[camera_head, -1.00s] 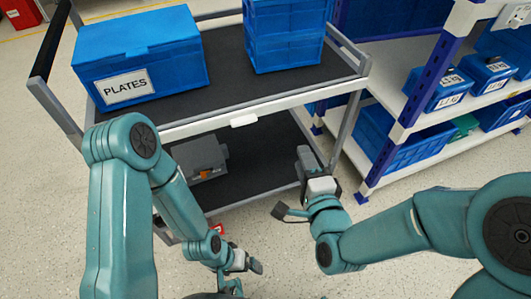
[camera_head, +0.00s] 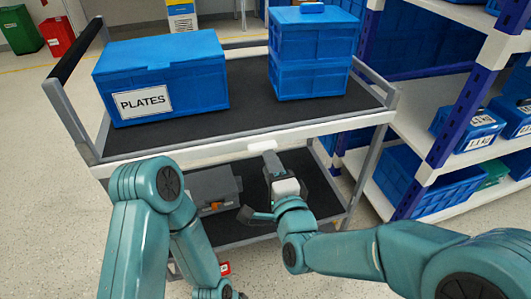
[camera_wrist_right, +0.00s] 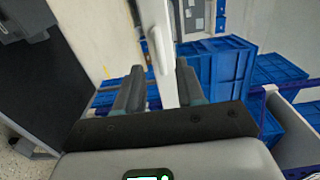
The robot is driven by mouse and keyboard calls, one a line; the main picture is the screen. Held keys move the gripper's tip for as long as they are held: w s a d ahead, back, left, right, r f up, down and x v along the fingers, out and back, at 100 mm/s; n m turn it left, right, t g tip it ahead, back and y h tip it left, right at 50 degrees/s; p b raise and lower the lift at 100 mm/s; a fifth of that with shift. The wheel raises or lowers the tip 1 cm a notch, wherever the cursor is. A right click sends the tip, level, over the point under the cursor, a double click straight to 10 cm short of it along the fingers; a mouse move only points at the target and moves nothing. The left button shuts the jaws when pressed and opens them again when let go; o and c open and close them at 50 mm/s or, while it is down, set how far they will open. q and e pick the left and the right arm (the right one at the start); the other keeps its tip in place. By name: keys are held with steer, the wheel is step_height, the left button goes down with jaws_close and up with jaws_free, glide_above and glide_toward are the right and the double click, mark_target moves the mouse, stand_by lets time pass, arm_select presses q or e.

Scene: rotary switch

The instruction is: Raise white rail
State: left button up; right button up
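The white rail (camera_head: 205,157) runs along the front edge of the cart's top shelf, with a small white tab (camera_head: 263,147) near its middle. My right gripper (camera_head: 282,163) is just below the rail near the tab. In the right wrist view the rail (camera_wrist_right: 158,45) runs down the picture into the gap between the two fingers of the right gripper (camera_wrist_right: 160,85). The fingers are apart, one on each side of it; whether either touches it I cannot tell. My left gripper (camera_head: 222,293) is low at the bottom edge, partly cut off, its fingers unclear.
A blue box labelled PLATES (camera_head: 160,75) and stacked blue crates (camera_head: 310,55) stand on the cart's top shelf. A grey case (camera_head: 212,188) sits on the lower shelf. A blue-and-white rack with bins (camera_head: 455,120) stands close at the right. Open floor lies at left.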

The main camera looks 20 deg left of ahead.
steer(key=x, duration=0.5)
steer(key=shift+c, duration=0.3)
jaws_close()
step_height(320, 180, up, 7)
steer(key=shift+p, duration=0.3)
steer(key=shift+r, duration=0.15)
steer(key=shift+o, duration=0.3)
jaws_free()
